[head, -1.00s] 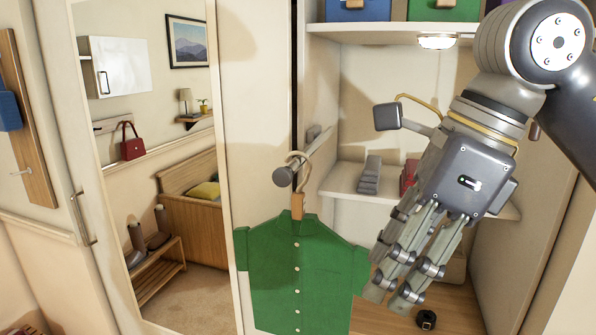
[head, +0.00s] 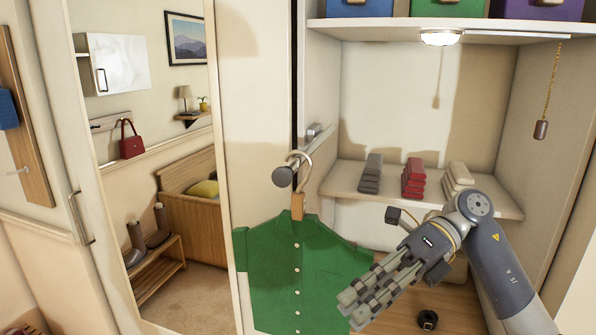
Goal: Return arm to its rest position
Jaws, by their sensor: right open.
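My right arm comes in from the lower right of the head view. My right gripper (head: 365,305) is open and empty. Its fingers point down and left, in front of the right edge of a green shirt (head: 290,275) in the picture. I cannot tell whether they touch it. The shirt hangs on a hanger (head: 298,205) hooked at the end of a rail (head: 313,160). My left gripper is not in view.
A shelf (head: 345,180) holds grey, red and cream folded stacks (head: 413,178). Boxes (head: 448,7) stand on the upper shelf. A pull cord (head: 541,129) hangs at right. A small black item (head: 427,319) lies on the wardrobe floor. A mirror door (head: 150,100) stands left.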

